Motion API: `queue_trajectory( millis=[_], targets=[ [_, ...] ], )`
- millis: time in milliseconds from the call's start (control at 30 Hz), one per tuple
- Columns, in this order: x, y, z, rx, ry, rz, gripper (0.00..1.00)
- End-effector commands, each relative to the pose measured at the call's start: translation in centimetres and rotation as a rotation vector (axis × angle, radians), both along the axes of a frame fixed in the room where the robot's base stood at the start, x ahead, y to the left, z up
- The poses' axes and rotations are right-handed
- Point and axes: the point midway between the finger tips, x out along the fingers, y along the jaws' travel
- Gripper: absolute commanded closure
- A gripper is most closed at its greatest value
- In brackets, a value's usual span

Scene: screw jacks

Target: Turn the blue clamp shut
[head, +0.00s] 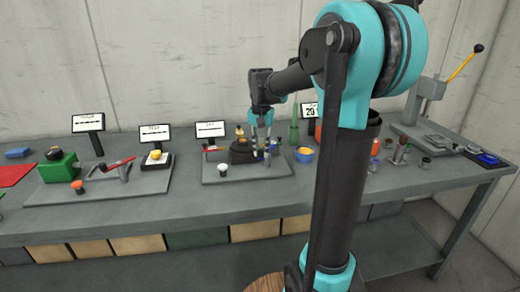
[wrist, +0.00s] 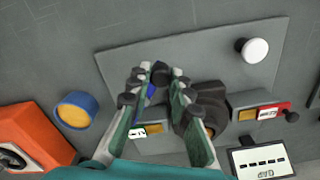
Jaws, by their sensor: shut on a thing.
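The blue clamp (wrist: 151,91) shows only as a small blue part between my fingers in the wrist view, with a dark knob-like end (wrist: 160,72) at the fingertips. My gripper (wrist: 157,76) is shut on the clamp, one finger on each side. Most of the clamp is hidden by the fingers, so its turn angle cannot be told. In the head view my gripper (head: 263,151) points down over the right part of a grey plate (head: 225,180) on the bench.
A black rounded part (wrist: 206,105) sits close beside the right finger in the wrist view. A white knob (wrist: 254,48) stands on the plate. A blue-rimmed bowl (head: 304,154) is right of the plate.

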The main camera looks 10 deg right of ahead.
Motion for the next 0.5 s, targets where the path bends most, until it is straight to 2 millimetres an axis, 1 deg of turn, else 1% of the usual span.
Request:
queue_trajectory(
  millis=[167, 500],
  targets=[
    [-0.4, -0.6, 0.0, 0.000, 0.000, 0.133, 1.00],
    [-1.0, -2.2, 0.0, 0.000, 0.000, 0.454, 1.00]
  ],
)
